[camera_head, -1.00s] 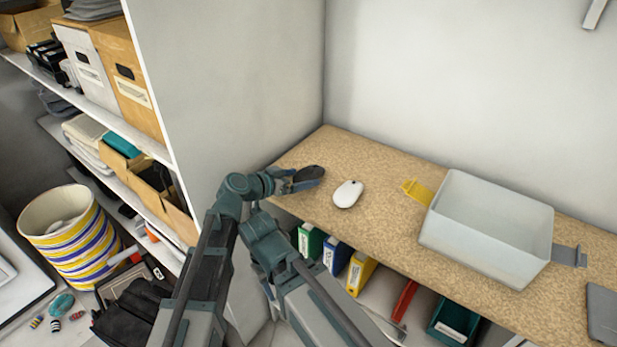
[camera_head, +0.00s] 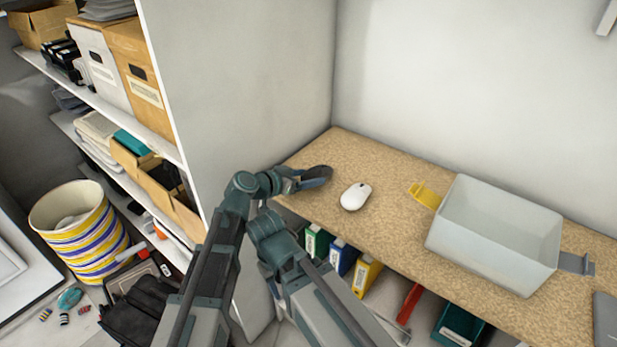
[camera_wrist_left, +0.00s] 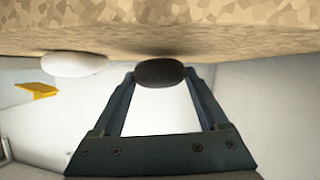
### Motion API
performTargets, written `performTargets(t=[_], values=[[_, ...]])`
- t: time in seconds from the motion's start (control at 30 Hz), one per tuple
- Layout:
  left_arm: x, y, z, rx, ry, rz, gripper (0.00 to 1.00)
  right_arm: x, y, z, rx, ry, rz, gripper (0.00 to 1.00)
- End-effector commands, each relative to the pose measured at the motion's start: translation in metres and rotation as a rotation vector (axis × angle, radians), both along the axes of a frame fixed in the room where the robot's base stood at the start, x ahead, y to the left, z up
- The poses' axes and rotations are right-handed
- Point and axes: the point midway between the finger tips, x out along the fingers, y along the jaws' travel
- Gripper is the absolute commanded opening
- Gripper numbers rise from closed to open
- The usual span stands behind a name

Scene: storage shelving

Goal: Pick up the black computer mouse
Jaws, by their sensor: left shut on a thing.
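The black computer mouse (camera_head: 317,174) is at the left end of the cork-topped shelf, at the fingertips of my left gripper (camera_head: 298,182). In the left wrist view the black mouse (camera_wrist_left: 159,73) sits between the two fingertips of the left gripper (camera_wrist_left: 160,80), which is shut on it. The cork surface appears at the top of that view, close to the mouse; I cannot tell whether they touch. My right gripper is not in view.
A white mouse (camera_head: 355,196) lies just right of the black one. A grey bin (camera_head: 490,250) with a yellow handle (camera_head: 425,195) stands farther right on the cork shelf (camera_head: 395,230). A grey panel (camera_head: 240,100) rises at the left. Several binders (camera_head: 342,257) stand below.

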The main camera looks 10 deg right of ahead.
Motion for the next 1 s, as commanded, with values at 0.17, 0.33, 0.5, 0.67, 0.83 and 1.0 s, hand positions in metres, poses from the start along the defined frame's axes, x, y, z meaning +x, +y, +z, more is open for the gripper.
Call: performTargets(t=[0.17,0.33,0.5,0.67,0.83,1.0], values=[[0.000,0.000,0.025,0.000,0.000,0.000,0.19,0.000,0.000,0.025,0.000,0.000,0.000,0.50],[0.000,0.000,0.052,0.000,0.000,0.000,0.19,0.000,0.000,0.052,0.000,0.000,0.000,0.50],[0.000,0.000,0.078,0.000,0.000,0.000,0.19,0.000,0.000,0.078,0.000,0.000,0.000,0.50],[0.000,0.000,0.091,0.000,0.000,0.000,0.19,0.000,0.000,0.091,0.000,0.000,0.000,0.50],[0.000,0.000,0.093,0.000,0.000,0.000,0.19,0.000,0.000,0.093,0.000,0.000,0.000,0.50],[0.000,0.000,0.092,0.000,0.000,0.000,0.19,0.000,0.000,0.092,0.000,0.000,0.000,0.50]])
